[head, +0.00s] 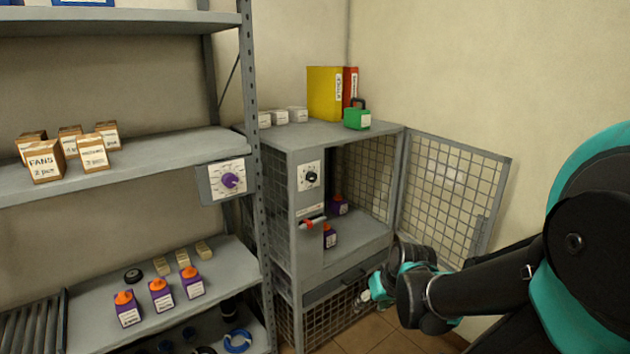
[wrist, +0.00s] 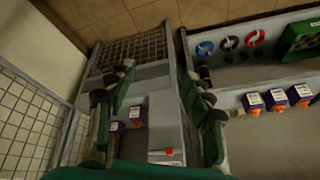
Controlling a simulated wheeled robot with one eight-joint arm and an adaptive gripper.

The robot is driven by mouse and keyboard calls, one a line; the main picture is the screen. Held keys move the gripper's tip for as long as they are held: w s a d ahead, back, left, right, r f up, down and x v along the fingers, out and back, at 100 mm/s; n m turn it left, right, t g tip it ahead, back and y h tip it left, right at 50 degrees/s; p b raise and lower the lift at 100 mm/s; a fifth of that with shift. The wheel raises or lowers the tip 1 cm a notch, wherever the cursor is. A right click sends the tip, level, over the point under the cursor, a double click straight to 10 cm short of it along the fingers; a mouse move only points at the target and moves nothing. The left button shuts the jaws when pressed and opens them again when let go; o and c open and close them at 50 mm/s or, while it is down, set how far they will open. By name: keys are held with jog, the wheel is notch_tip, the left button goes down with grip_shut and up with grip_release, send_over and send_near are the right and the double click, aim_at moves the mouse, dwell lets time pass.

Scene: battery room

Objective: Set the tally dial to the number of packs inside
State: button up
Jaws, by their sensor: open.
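A grey cabinet (head: 292,180) stands open, its mesh door (head: 455,190) swung out to the right. Two purple packs with orange tops show inside, one farther back (head: 338,206) and one near the front panel (head: 330,237); two also show in the wrist view (wrist: 135,113). The panel may hide more. A black dial (head: 311,177) on a white plate sits on the cabinet's front panel. A purple dial (head: 230,180) sits on the shelf edge. I cannot tell which is the tally dial, nor read either setting. My gripper (wrist: 158,75) is open and empty, in front of the cabinet.
A red handle (head: 313,223) juts from the panel. Three purple packs (head: 160,294) stand on the lower left shelf, outside the cabinet. Cartons (head: 92,152) sit on the middle shelf. Binders (head: 325,93) and a green padlock-shaped item (head: 357,117) stand on the cabinet.

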jog(key=w+a+r+n+t+y, duration=0.1)
jog(key=w+a+r+n+y, duration=0.1)
jog(key=w+a+r+y, duration=0.25)
jog(key=n+t+y, duration=0.4)
jog(key=t, duration=0.5)
send_near(314, 179)
jog(key=x, duration=0.9)
jog(key=shift+r, duration=0.1)
jog(key=shift+c, duration=0.4)
jog(key=c, duration=1.1)
